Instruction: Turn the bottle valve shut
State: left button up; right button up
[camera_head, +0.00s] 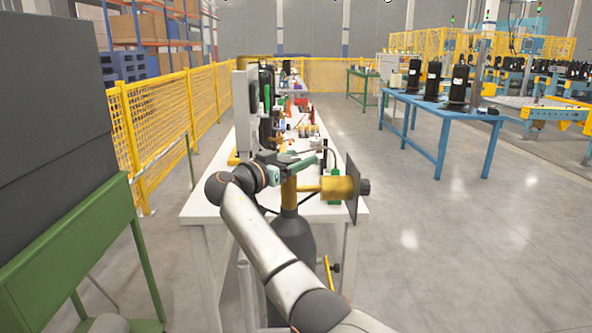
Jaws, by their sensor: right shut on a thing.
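A dark grey bottle (291,240) stands upright in front of the white table, with a brass valve (289,190) on its neck. A brass side fitting (338,188) reaches right from the valve to a thin dark plate. My right gripper (289,161) is at the top of the valve, with its greenish fingers shut there. The fingers and wrist hide the valve's top, so the exact grip is hard to see. My right arm crosses in front of the bottle and hides part of it. My left gripper is out of view.
The white table (200,208) behind the bottle carries several small tools and bottles. A dark box on a green stand (75,235) is close at the left. Yellow mesh fencing (160,115) runs behind. A blue table (460,114) stands farther right, with clear floor before it.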

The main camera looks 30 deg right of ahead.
jog(key=shift+s+g, duration=0.1)
jog(key=shift+g, duration=0.2)
jog(key=o, duration=1.4)
jog(key=shift+c, duration=0.2)
jog(key=v, duration=1.2)
jog(key=shift+a+b, duration=0.25)
jog(key=shift+b, duration=0.05)
jog(key=shift+f, duration=0.1)
